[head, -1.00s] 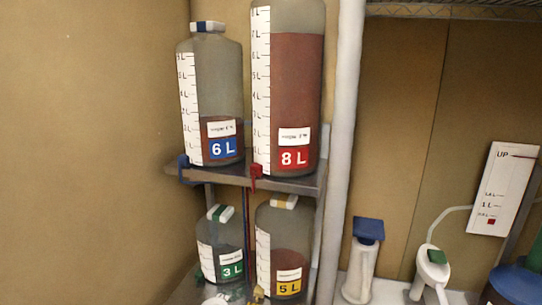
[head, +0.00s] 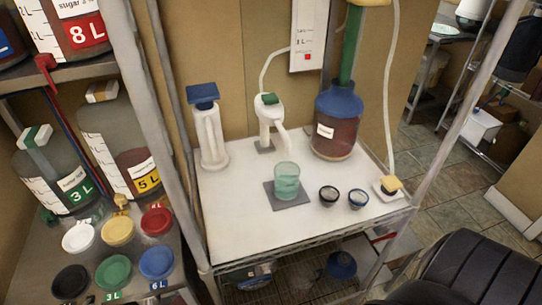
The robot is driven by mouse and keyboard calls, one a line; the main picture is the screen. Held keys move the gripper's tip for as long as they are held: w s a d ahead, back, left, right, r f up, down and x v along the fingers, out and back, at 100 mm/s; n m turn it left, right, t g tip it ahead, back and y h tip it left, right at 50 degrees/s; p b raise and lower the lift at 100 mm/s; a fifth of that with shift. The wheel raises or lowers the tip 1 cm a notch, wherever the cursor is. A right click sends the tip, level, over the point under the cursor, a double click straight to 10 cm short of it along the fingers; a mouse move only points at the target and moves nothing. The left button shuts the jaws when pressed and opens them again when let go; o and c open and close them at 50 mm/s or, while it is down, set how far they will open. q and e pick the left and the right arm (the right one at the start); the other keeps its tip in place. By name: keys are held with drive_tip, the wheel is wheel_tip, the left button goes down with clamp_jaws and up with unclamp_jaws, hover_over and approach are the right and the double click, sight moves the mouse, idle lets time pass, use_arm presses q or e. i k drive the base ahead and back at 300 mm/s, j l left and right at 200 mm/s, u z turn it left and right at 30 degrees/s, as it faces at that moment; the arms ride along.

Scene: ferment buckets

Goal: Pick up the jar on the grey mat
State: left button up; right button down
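A greenish, see-through jar (head: 286,184) stands upright on the grey mat (head: 303,200), on the white table in the middle of the head view. It looks empty, though the blur makes that hard to tell. A white spout reaches down behind and above it. Neither of my grippers shows in the view. A black padded shape at the bottom right cannot be made out clearly.
On the white table (head: 235,225) stand a white dispenser with a blue top (head: 208,130), a white tap (head: 268,118), a dark red bucket (head: 336,130) and two small round cups (head: 328,194). A metal post (head: 165,120) rises at the table's left. Coloured lids (head: 115,270) lie on the left shelf.

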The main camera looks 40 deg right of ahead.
sight(287, 174)
drive_tip(key=l+z, duration=0.2)
drive_tip(key=z, duration=0.9)
drive_tip(key=k+j+z, duration=0.1)
drive_tip(key=k+j, duration=0.25)
drive_tip(key=j, duration=0.15)
drive_tip(key=k+j, duration=0.4)
drive_tip(key=j+z, duration=0.05)
drive_tip(key=j, duration=0.05)
